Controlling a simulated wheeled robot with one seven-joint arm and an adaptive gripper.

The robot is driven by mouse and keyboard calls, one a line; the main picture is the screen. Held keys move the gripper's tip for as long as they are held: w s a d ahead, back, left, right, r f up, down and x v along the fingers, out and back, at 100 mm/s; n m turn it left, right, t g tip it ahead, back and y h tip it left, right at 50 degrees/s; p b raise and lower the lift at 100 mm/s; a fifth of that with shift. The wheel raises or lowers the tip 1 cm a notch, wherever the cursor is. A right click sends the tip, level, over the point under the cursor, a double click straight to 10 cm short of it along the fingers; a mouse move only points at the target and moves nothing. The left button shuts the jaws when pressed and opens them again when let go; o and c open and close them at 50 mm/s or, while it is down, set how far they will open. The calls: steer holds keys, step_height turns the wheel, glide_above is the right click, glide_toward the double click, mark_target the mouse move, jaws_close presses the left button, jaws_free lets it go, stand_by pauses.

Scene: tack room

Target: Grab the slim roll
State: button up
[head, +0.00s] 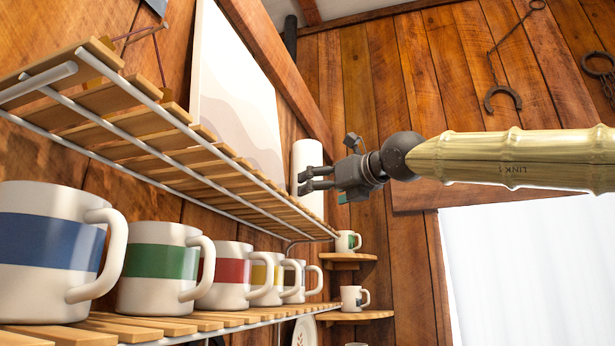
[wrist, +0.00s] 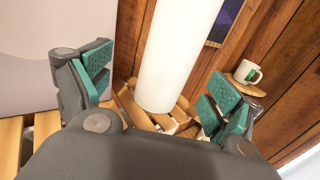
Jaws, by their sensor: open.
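The slim roll is a plain white upright cylinder (head: 307,176) at the far end of the upper slatted shelf in the head view. In the wrist view the white roll (wrist: 177,55) stands between and beyond my two teal-padded fingers. My gripper (head: 305,181) is open, with its fingers pointing left at the roll and partly covering it in the head view. In the wrist view my gripper (wrist: 158,95) shows a wide gap between the fingers, with nothing held. I cannot tell whether a finger touches the roll.
The upper slatted shelf (head: 150,125) holds a pale picture (head: 237,100) leaning against the wall. Several striped mugs (head: 160,265) stand on the lower shelf (head: 150,328). Small corner shelves (head: 350,257) hold more mugs. Open air lies right of the shelves, around my arm.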

mark_target(320, 201)
steer(key=w, duration=0.2)
steer(key=w+f+p, duration=0.1)
steer(key=w, duration=0.1)
steer(key=w+a, duration=0.1)
steer(key=w, duration=0.1)
steer(key=shift+a+f, duration=0.1)
steer(key=shift+f, duration=0.1)
steer(key=shift+a+r+p, duration=0.15)
steer(key=shift+r+p, duration=0.1)
steer(key=shift+p, duration=0.3)
steer(key=shift+s+a+r+p, duration=0.4)
steer(key=shift+a+p, duration=0.05)
steer(key=shift+a, duration=0.25)
steer(key=w, duration=0.1)
steer(key=w+f, duration=0.1)
steer(key=w, duration=0.1)
steer(key=shift+a+f, duration=0.15)
steer(key=shift+a, duration=0.15)
steer(key=shift+s+d+r, duration=0.2)
steer(key=shift+s+r, duration=0.05)
steer(key=shift+s, duration=0.25)
steer(key=shift+c, duration=0.6)
steer(key=shift+s+r, duration=0.1)
steer(key=shift+s, duration=0.2)
steer(key=c, duration=0.4)
steer(key=shift+a, duration=0.15)
steer(key=shift+c, duration=1.4)
steer(key=shift+w+f, duration=0.2)
steer(key=shift+w, duration=0.1)
steer(key=c, duration=0.3)
